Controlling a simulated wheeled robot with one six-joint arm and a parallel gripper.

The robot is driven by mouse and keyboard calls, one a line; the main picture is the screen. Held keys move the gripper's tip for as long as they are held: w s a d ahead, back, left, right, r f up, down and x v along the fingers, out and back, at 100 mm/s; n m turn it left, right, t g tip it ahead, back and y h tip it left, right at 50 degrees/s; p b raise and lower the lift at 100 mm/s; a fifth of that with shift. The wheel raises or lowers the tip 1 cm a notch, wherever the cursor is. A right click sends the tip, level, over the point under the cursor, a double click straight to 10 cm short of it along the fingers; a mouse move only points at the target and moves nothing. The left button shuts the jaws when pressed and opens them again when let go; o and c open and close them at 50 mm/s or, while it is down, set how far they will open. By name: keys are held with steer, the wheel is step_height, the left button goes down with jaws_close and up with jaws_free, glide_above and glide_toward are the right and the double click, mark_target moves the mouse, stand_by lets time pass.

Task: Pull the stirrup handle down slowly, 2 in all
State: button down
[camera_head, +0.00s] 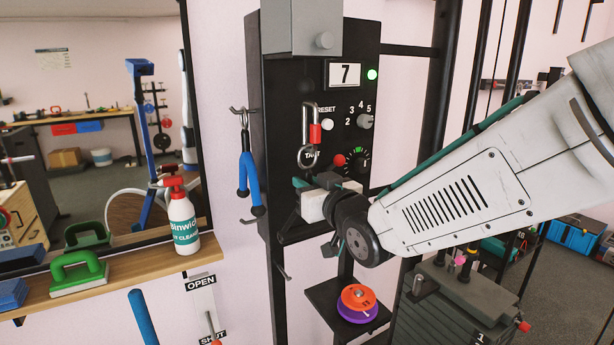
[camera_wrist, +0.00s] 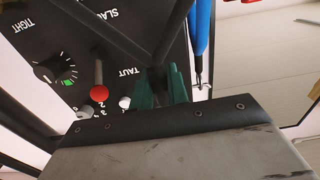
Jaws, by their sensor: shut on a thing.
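The stirrup handle (camera_head: 289,216) is a black triangular frame, seen low on the front of the black machine panel (camera_head: 268,120), below a carabiner with a red sleeve (camera_head: 315,134). My gripper (camera_head: 308,187) is shut on it, and my wrist hides much of it. In the wrist view the dark arms of the handle (camera_wrist: 172,38) meet at the green fingertips (camera_wrist: 160,88) of my gripper.
The panel carries a red-knobbed lever (camera_wrist: 99,92) and a tension dial (camera_wrist: 56,71). A blue-handled tool (camera_head: 248,180) hangs at its left. A spray bottle (camera_head: 181,218) stands on a wooden shelf (camera_head: 130,276). Orange and purple discs (camera_head: 358,298) lie on a lower ledge.

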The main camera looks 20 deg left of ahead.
mark_target(310, 228)
steer(key=shift+f, duration=0.2)
steer(key=shift+f, duration=1.25)
steer(key=shift+f, duration=1.05)
steer(key=shift+f, duration=0.15)
steer(key=shift+f, duration=1.05)
steer(key=shift+f, duration=1.15)
